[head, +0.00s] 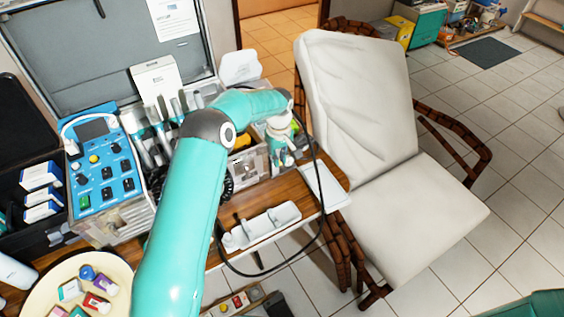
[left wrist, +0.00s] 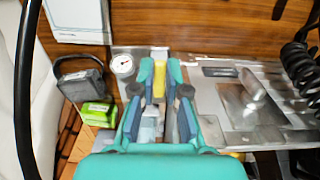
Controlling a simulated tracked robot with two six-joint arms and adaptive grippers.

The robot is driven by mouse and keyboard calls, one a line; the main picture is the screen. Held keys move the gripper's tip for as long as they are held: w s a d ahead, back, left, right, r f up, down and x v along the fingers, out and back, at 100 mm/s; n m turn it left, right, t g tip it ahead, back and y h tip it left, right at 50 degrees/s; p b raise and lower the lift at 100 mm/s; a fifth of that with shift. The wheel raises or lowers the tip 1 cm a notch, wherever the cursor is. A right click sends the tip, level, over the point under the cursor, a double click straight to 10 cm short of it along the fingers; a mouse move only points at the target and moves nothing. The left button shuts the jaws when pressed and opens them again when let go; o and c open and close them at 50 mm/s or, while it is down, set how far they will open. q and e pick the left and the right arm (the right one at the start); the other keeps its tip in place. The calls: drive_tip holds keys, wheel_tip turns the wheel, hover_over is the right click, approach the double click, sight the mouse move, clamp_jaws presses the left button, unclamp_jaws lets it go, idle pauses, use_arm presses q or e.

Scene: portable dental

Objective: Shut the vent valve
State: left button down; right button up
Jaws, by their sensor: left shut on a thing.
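A yellow handle (left wrist: 160,84), which looks like the vent valve's, stands on a metal panel in the left wrist view. My left gripper (left wrist: 161,72) is around it, with one finger on each side, shut on it. A round pressure gauge (left wrist: 122,65) sits just left of the fingers. In the head view my left gripper (head: 281,157) points down at the right end of the metal case, and the valve there is hidden behind my arm and gripper. How far the handle is turned cannot be told. My right gripper is not in view.
A blue control unit (head: 104,165) stands left of my arm. A white tray (head: 262,226) lies on the wooden table in front of the case. A cushioned chair (head: 365,120) stands close on the right. A black hose loops near my gripper.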

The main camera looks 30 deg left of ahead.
use_arm(q)
drive_tip(key=shift+s, duration=0.1)
drive_tip(key=c, duration=1.2)
unclamp_jaws()
wheel_tip(320, 180, up, 12)
drive_tip(key=shift+f, duration=0.1)
